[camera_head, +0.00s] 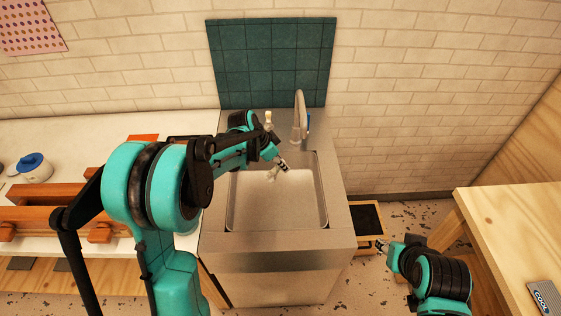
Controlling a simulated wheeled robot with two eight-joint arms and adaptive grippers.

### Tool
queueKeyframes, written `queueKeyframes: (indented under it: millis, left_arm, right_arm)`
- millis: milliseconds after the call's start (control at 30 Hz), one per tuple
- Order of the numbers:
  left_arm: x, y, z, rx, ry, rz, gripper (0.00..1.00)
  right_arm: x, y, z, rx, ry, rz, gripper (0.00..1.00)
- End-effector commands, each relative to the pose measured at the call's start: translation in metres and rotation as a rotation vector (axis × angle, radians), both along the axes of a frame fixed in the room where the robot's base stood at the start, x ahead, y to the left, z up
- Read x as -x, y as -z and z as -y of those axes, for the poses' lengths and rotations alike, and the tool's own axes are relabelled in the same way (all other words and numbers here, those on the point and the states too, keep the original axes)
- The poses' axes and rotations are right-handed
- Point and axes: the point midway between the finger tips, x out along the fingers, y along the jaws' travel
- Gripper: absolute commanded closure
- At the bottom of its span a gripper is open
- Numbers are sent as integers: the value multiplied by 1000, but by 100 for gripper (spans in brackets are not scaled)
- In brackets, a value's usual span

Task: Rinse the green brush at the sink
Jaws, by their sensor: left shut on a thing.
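The steel sink (323,200) stands in the middle against the wall, with a curved faucet (300,115) at its back. My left arm reaches over it from the left. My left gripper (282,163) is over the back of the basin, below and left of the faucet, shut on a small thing. A pale part (272,174) below the fingers looks like the brush's head; no green shows on it, and the arm and gripper hide much of it. I cannot tell whether water is running. My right gripper (381,246) is low at the right, away from the sink; its fingers are too small to judge.
A small bottle (268,119) stands behind the basin, close to my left wrist. A white counter (60,135) with a blue-lidded pot (33,167) and an orange-brown rack (45,194) lies left. A wooden table (510,215) stands right. A dark-topped box (368,219) sits beside the sink.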

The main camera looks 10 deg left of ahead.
Motion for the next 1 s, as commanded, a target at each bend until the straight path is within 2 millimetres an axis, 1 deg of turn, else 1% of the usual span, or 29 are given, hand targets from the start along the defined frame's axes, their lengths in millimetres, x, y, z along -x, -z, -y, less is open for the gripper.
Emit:
queueKeyframes:
  millis: [67, 267, 1000]
  left_arm:
    - [-1, 1, -1, -6, 13, -6, 100]
    - [-1, 17, -1, -7, 15, -5, 100]
    - [-1, 95, -1, -7, 13, -5, 100]
  right_arm:
    - [0, -1, 0, 0, 0, 0, 60]
    - [0, 11, 0, 0, 0, 0, 60]
    - [0, 65, 0, 0, 0, 0, 60]
